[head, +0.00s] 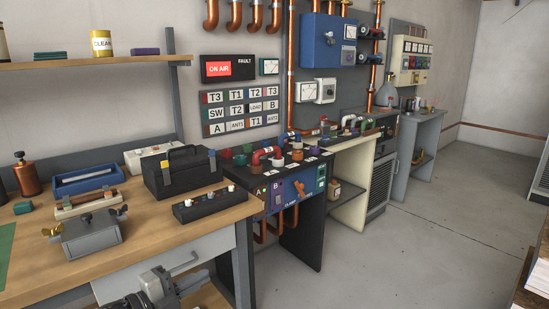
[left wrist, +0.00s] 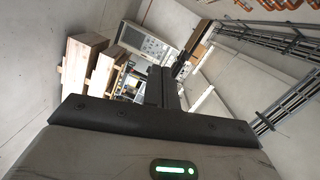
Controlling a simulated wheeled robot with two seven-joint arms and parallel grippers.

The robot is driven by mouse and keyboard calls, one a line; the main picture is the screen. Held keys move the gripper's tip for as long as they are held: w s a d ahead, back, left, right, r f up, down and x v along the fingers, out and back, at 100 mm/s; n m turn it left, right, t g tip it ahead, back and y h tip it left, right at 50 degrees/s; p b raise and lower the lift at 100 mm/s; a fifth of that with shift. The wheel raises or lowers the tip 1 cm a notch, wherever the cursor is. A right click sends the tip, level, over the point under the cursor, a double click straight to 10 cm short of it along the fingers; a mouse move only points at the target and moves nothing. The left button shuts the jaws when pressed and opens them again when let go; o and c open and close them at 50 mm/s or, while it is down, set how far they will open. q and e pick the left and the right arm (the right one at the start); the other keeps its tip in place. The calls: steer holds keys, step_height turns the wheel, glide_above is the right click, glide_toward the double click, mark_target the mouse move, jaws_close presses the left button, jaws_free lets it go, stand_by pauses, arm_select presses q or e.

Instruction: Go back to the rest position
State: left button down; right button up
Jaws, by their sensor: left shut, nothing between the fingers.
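My left gripper (head: 178,278) shows at the bottom of the head view, in front of the workbench drawer and below the bench top. Its fingers are closed with nothing between them. In the left wrist view its dark closed fingers (left wrist: 163,88) stick out from the wide dark palm, with a lit green strip on the housing below. The gripper appears apart from the bench, though the exact gap is hard to tell. My right gripper is in neither view.
A wooden workbench (head: 142,230) at left carries a black toolbox (head: 182,172), a grey box (head: 92,236) and a switch strip (head: 204,204). A dark panel unit (head: 292,192) stands beside it. Stacked wooden boxes (left wrist: 84,62) show in the wrist view.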

arm_select(q)
steer(key=s+f+n+g+y, duration=0.1)
steer(key=s+f+n+y, duration=0.3)
steer(key=s+f+n, duration=0.4)
steer(key=s+d+f+n+g+y, duration=0.1)
steer(key=s+f+n+y, duration=0.4)
steer(key=s+f+n, duration=0.4)
steer(key=s+n, duration=0.4)
steer(key=s, duration=0.4)
steer(key=shift+d, duration=0.3)
